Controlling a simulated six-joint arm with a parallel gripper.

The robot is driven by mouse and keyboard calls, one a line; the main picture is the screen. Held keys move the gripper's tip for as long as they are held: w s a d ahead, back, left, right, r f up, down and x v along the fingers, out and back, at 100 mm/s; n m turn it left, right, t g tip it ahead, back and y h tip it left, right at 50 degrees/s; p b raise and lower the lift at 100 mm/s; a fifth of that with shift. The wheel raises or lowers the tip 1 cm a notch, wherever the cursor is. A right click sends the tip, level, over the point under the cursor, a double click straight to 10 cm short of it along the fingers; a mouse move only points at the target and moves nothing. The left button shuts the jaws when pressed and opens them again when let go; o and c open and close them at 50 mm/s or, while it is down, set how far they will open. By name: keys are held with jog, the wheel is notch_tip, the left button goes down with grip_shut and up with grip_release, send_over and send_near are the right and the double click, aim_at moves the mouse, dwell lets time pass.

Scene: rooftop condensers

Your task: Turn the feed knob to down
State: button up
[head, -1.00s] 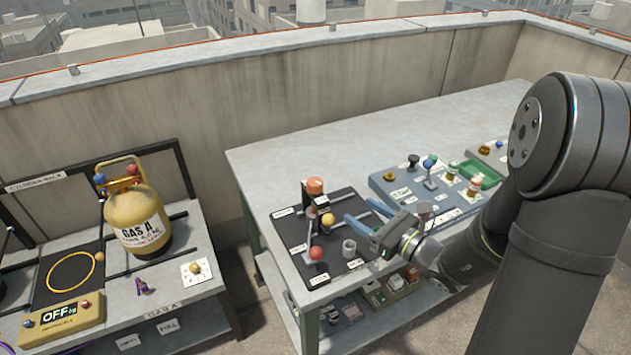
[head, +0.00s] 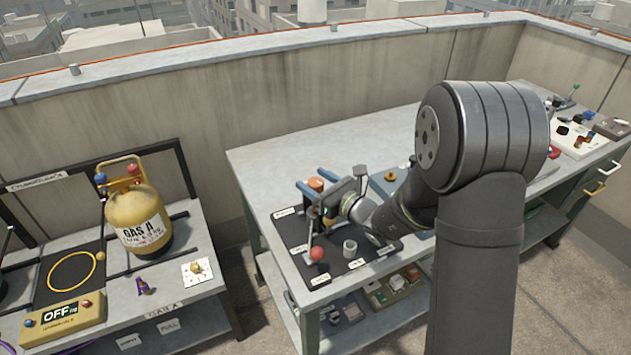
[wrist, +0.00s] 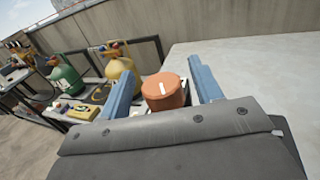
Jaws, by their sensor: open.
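An orange knob (head: 316,183) stands at the back of the black mat (head: 289,232) on the grey table. No readable label shows on it, so I cannot tell for sure that it is the feed knob. In the wrist view the orange knob (wrist: 163,91) has a white mark on its top. My gripper (head: 313,179) is open, with its blue fingers on either side of this knob. In the wrist view the left finger looks close to it and a gap shows at the right. I cannot tell whether either finger touches. My gripper's body hides part of the mat.
A red ball-topped lever (head: 317,253) and a grey cup-like part (head: 350,247) stand on the mat's front. A yellow gas cylinder (head: 137,220) stands on the left bench. The table's back (head: 300,150) is clear. A concrete wall (head: 200,105) runs behind.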

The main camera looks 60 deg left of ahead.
jog(key=shift+a, duration=0.1)
jog(key=c, duration=1)
jog(key=shift+t, duration=0.3)
jog(key=shift+s+m+t, duration=0.1)
jog(key=shift+m+t, duration=0.2)
jog(key=shift+m, duration=0.1)
jog(key=shift+m+t+y, duration=0.4)
jog(key=shift+m+t, duration=0.6)
jog(key=shift+t, duration=0.6)
